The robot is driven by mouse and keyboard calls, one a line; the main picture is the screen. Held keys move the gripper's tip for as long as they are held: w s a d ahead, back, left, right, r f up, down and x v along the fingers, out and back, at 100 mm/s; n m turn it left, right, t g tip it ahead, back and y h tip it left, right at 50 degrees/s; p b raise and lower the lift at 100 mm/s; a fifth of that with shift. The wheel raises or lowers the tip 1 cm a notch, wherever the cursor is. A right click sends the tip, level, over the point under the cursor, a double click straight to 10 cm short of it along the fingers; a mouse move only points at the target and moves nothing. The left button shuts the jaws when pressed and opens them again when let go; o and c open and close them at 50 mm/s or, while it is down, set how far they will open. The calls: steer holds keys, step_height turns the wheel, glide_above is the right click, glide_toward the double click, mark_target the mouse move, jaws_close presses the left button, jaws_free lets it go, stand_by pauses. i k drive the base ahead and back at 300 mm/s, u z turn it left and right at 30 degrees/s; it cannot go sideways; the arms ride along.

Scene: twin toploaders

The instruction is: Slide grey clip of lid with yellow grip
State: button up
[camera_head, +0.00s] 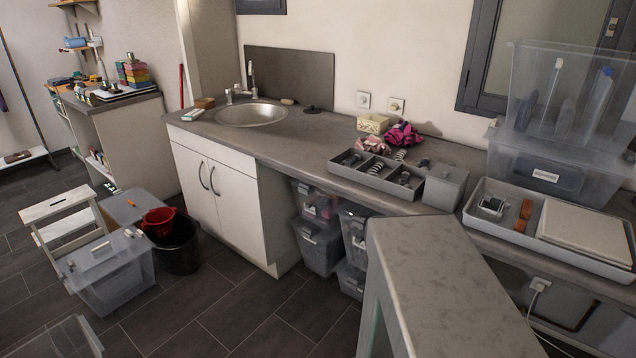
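No lid with a plainly yellow grip can be made out, and no grey clip can be told apart at this distance. Two lidded plastic boxes stand on the floor at the left. The front box (118,284) is clear, with a grey lid (112,255) carrying a pale grip. The box behind it has a grey lid (124,208) with a small dark mark; the colour of any grip there is unclear. My gripper is not in view.
A black bucket (176,252) with a red basket (159,220) stands beside the boxes, and a white step stool (58,210) is left of them. A grey-topped counter (436,270) juts out front right. Dark floor (225,318) is clear in the middle.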

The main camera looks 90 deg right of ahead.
mark_target(303, 188)
steer(key=u, duration=1.25)
steer(key=k, duration=0.1)
steer(key=z, duration=2.7)
steer(key=i, duration=1)
steer(key=z, duration=0.1)
steer(key=k, duration=0.65)
